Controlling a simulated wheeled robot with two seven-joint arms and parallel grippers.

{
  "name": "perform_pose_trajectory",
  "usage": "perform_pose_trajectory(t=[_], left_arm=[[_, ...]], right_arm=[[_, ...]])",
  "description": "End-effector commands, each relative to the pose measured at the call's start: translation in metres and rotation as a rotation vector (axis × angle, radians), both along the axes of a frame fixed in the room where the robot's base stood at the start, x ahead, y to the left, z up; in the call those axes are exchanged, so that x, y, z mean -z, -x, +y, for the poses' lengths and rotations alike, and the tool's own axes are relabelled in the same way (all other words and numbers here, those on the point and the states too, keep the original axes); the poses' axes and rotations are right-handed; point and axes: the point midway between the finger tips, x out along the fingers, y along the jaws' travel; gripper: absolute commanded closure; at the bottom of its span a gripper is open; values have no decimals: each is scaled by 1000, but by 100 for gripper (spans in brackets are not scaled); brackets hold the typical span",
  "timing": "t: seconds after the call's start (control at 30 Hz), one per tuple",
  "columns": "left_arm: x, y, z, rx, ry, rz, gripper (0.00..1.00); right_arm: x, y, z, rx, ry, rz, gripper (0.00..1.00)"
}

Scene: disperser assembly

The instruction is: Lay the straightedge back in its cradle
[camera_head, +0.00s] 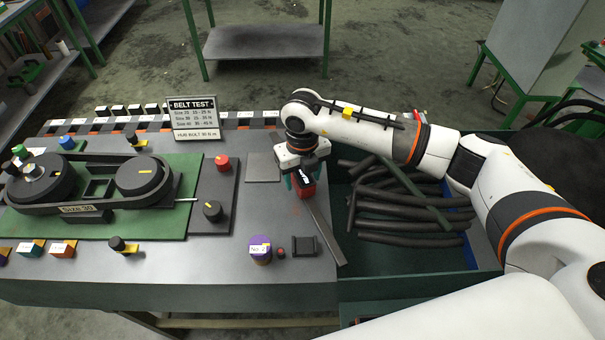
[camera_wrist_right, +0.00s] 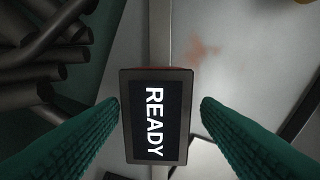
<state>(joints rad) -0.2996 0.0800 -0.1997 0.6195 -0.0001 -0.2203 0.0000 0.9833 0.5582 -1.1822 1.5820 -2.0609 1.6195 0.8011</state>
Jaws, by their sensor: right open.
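A long thin grey bar (camera_head: 327,235), which looks like the straightedge, lies slantwise along the table's right edge beside the hose bin. My right gripper (camera_head: 304,180) points down, open, with a finger on each side of a red device (camera_head: 306,189). In the right wrist view, the device's dark screen (camera_wrist_right: 157,118) reads READY, and gaps show between it and both green fingers. I cannot tell for sure which thing is the cradle. My left gripper is not in view.
A green-walled bin (camera_head: 405,278) of black hoses is right of the table. A black square holder (camera_head: 304,246), a purple cylinder (camera_head: 260,249) and a red button (camera_head: 281,253) sit near the front. A belt rig (camera_head: 95,190) fills the left side.

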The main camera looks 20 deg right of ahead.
Motion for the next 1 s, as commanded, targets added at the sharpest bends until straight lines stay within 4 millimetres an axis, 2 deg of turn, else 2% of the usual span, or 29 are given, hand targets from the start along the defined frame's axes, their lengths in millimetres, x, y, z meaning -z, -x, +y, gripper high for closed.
perform_pose_trajectory(t=[0.03,0.07,0.2,0.4,0.53,0.7,1.0], left_arm=[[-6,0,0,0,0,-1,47],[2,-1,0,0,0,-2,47],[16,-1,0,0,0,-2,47],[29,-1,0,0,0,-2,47],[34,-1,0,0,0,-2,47],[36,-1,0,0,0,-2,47],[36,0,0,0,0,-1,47]], right_arm=[[-10,-1,0,0,-1,-3,42],[-12,-1,0,-1,-3,-6,42],[-44,-2,0,-1,-2,-7,42],[-89,-1,1,-1,-2,-6,42],[-109,-1,0,0,0,-4,42],[-122,0,0,0,0,-1,42],[-124,0,0,0,0,0,42]])
